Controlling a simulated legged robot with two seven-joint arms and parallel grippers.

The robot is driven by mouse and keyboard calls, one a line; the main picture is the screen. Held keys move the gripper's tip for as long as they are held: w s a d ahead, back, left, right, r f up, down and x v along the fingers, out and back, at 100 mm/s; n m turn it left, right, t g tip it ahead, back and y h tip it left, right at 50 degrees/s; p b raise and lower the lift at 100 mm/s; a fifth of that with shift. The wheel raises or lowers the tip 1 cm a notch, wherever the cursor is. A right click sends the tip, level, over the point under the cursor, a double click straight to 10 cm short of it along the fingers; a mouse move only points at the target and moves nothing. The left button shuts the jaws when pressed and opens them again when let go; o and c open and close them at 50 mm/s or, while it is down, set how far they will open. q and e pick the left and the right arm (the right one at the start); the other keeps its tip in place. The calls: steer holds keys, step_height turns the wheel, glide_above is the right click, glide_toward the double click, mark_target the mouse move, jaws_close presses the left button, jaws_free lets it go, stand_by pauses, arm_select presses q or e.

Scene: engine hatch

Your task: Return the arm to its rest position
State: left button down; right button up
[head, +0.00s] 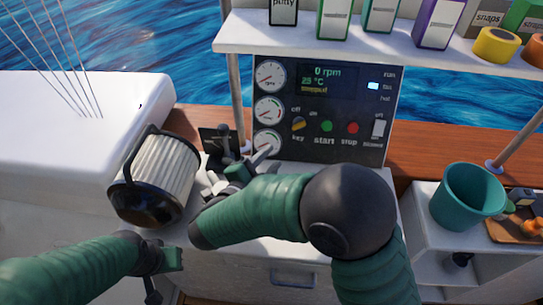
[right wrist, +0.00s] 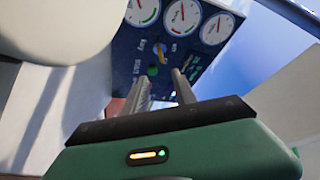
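My right gripper (head: 245,146) is in front of the lower left part of the control panel (head: 335,112), behind my bent green right forearm. In the right wrist view its two grey fingers (right wrist: 162,88) stand apart with nothing between them, pointing toward the panel's gauges. My left gripper (head: 160,265) is at the lower left, below a pleated white filter with black ends and a black handle (head: 165,175). The left fingers are too unclear to tell open from shut. My right forearm hides part of the white counter.
A white shelf (head: 370,43) with boxes and tape rolls is above the panel. A white hull block (head: 80,130) is at left. Thin posts flank the panel.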

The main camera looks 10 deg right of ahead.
steer(key=w+r+n+t+y+p, duration=0.1)
steer(key=w+r+n+y+p, duration=0.3)
steer(key=n+y, duration=0.3)
steer(key=s+d+f+n+g+y+p, duration=0.1)
steer(key=s+d+f+n+g, duration=0.2)
steer(key=s, duration=0.4)
steer(key=s+d+f+n+g+y+p, duration=0.1)
steer(key=s+d+f+n+g+p, duration=0.1)
steer(key=s+d+n+g, duration=0.2)
steer(key=s+d+f+n+g+p, duration=0.2)
steer(key=s+d+f+n+g, duration=0.1)
steer(key=s, duration=0.7)
steer(key=shift+s+d+f+n+g+y, duration=0.2)
steer(key=shift+d+f+n+g+y, duration=0.2)
steer(key=shift+d+n, duration=0.4)
steer(key=shift+d, duration=0.2)
steer(key=shift+a, duration=0.1)
